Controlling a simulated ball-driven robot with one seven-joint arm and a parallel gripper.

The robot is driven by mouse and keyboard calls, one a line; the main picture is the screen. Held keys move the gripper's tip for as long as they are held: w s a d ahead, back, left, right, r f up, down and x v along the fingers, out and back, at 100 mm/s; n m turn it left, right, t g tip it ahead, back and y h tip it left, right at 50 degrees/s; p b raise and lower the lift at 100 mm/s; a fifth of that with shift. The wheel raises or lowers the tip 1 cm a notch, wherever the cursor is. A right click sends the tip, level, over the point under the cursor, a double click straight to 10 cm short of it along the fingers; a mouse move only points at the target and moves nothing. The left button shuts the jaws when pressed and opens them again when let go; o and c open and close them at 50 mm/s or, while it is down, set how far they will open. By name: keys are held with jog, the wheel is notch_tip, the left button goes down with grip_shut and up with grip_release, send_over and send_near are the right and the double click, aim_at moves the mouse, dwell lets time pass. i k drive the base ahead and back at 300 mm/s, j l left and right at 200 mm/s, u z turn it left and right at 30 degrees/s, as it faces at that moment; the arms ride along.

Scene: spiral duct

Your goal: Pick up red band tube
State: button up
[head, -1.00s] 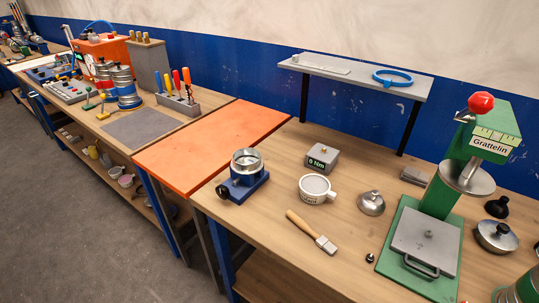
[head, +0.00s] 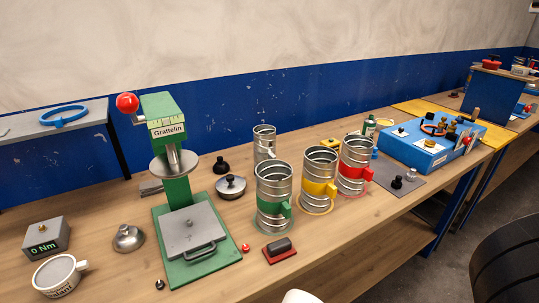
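The red band tube (head: 355,165) stands upright on the wooden bench right of centre in the head view. It is a ribbed silver metal cylinder with a red band and a red side tab, and a red ring lies around its foot. A similar yellow band tube (head: 319,178) stands just left of it. A green band tube (head: 273,195) stands further left and nearer. My gripper is not in view. A dark curved shape at the lower right and a small pale shape at the bottom edge cannot be identified for sure.
A plain silver tube (head: 264,144) stands behind the green one. A green press (head: 184,190) stands left. A red-based block (head: 279,250) lies in front of the tubes. A blue box (head: 432,148) with fittings stands right, beside a grey mat (head: 398,184). The bench front is largely bare.

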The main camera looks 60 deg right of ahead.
aim_at(354, 170)
jog(key=l+z, duration=0.1)
jog(key=z, duration=0.75)
jog(key=l+z, duration=0.15)
jog(key=z, duration=0.7)
jog(key=u, duration=2.25)
jog(key=l+z, duration=0.1)
jog(key=z, duration=2.15)
